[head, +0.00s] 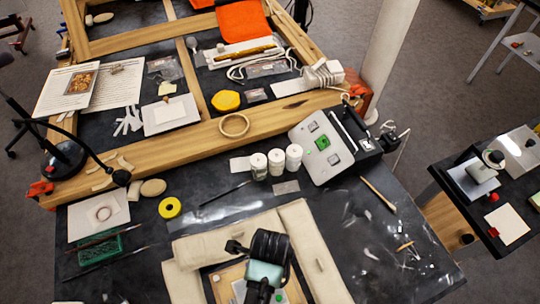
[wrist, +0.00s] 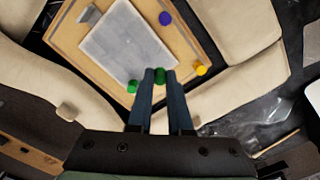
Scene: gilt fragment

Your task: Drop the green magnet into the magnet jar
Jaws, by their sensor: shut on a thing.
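In the wrist view my gripper (wrist: 160,82) has its two dark fingers closed around a small green magnet (wrist: 160,75), which shows between the fingertips. It is over the lower edge of a pale grey plate on a wooden board; I cannot tell whether it touches. A second green piece (wrist: 132,86) lies just left of the fingers. In the head view my wrist hides the fingertips, and a green piece (head: 279,296) shows beside it. Three white jars (head: 276,161) stand together on the dark table; I cannot tell whether one is the magnet jar.
The wooden board (wrist: 72,32) holds the pale plate (wrist: 120,45), a blue disc (wrist: 165,18) and a yellow disc (wrist: 201,70). Cream padding (head: 310,240) surrounds it. A grey case (head: 318,165) stands right of the jars. A yellow roll (head: 169,207) lies left.

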